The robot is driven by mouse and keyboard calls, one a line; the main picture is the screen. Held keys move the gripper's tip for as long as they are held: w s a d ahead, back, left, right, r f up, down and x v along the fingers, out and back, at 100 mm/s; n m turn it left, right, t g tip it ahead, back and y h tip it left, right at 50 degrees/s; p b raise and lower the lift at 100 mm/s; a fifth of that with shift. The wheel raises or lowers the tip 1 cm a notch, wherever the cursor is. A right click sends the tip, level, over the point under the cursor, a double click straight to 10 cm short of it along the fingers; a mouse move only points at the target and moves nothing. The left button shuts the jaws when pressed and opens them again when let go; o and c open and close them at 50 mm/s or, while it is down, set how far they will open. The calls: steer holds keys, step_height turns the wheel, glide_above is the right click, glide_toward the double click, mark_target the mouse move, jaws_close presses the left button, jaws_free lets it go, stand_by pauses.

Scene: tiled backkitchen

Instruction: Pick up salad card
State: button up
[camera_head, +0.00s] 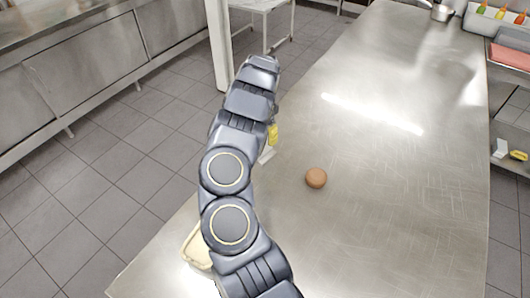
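I cannot make out a salad card for certain. A small white flat piece (267,155) and a yellow piece (273,134) show at the right edge of my arm, over the steel table (390,200). My arm hides part of them, and I cannot tell whether they are the card. My arm reaches up the picture along the table's left side. My gripper is hidden behind the arm's links, so its fingers and anything in them do not show.
A round brown object (316,178) lies on the table right of my arm. A beige item (195,246) sits at the left edge, partly hidden. Bottles (500,13) stand in a container at the far right. A metal pot (441,11) is at the far end.

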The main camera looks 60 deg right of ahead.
mark_target(265, 155)
step_height(265, 155, down, 3)
steer(key=shift+f, duration=0.2)
jaws_close()
stand_by(0.3)
